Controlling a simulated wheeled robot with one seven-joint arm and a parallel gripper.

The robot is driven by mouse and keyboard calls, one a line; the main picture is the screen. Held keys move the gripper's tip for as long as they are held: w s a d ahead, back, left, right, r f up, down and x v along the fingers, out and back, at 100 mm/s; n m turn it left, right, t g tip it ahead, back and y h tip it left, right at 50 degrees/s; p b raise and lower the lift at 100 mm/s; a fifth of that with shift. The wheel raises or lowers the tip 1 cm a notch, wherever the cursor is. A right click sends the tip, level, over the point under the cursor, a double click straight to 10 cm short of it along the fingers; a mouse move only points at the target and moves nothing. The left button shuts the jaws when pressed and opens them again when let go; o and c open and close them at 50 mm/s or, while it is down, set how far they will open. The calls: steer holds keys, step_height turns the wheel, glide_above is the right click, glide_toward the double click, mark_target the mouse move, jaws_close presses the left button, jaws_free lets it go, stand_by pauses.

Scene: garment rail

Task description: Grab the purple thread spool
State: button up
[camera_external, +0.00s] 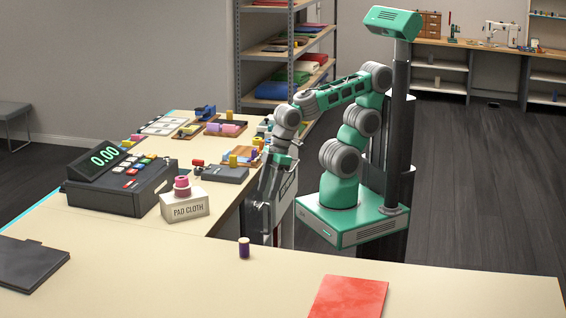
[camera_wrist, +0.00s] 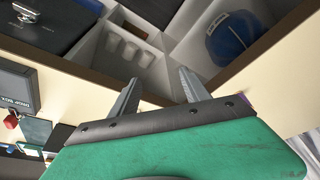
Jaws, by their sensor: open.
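A pad cloth box (camera_external: 185,205) with a pink spool on top and a cash register (camera_external: 122,182) stand on the left counter. A red folded cloth (camera_external: 348,298) lies right of the spool. Compartments with a blue cap (camera_wrist: 232,38) lie beyond my fingers.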

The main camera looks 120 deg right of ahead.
steer(key=n+t+y+b, duration=0.6)
steer(key=n+y+b, duration=0.5)
steer(key=b, duration=0.8)
glide_toward(244, 244)
steer(key=f, duration=0.2)
steer(key=f+m+y, duration=0.1)
steer(key=f, duration=0.1)
steer(key=w+f+y, duration=0.1)
steer(key=f, duration=0.1)
steer(key=shift+w+d+m, duration=0.1)
steer(key=shift+d+m, duration=0.25)
steer(key=shift+m, duration=0.05)
steer(key=shift+r+n+y+b, duration=0.4)
steer(key=shift+r+n+y, duration=0.1)
steer(key=shift+y, duration=0.1)
steer(key=shift+w+a+r+n+y+p, duration=0.1)
steer(key=shift+a+r+n+y+p, duration=0.15)
steer(key=shift+r+p, duration=0.25)
steer(key=shift+w+a+r+n+y+p, duration=0.1)
steer(key=shift+w+a+r+y+p, duration=0.05)
steer(key=shift+a+r+p, duration=0.3)
steer(key=x, duration=0.2)
steer(key=p+x, duration=0.1)
steer(key=x, duration=0.3)
steer(key=shift+w+f, duration=0.3)
steer(key=shift+w, duration=0.1)
jaws_close()
